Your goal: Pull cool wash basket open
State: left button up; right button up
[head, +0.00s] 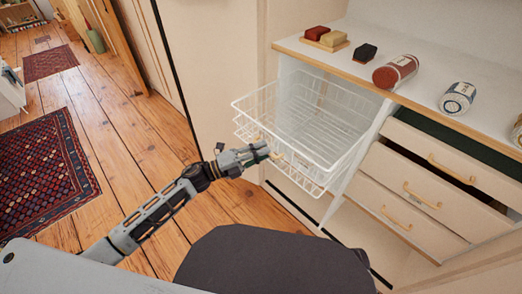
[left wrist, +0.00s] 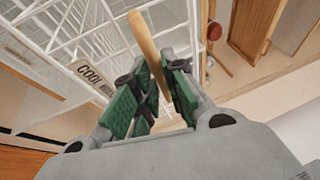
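The cool wash basket (head: 300,120) is a white wire basket standing out from the cabinet opening in the head view. In the left wrist view its wires fill the upper left, and a tag reading "COOL" (left wrist: 90,73) hangs on them. Its light wooden handle (left wrist: 146,38) runs between the green finger pads. My left gripper (left wrist: 160,75) is closed around this handle, with a pad close on each side. In the head view my left gripper (head: 266,150) is at the basket's front, where it partly hides the handle. My right gripper is not in view.
The white cabinet (head: 345,62) has wood-edged top with soap bars (head: 325,36), a dark block (head: 365,52), a red jar (head: 396,71) and a white-blue jar (head: 458,97). Drawers (head: 410,195) at right stand partly open. Wooden floor (head: 135,110) with rugs (head: 50,170) is clear at left.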

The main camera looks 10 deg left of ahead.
pick_arm(q)
jog(key=o, duration=0.3)
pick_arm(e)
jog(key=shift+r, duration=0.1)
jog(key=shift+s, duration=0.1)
pick_arm(q)
jog(key=v, duration=1.2)
dwell(0.4)
dwell(0.6)
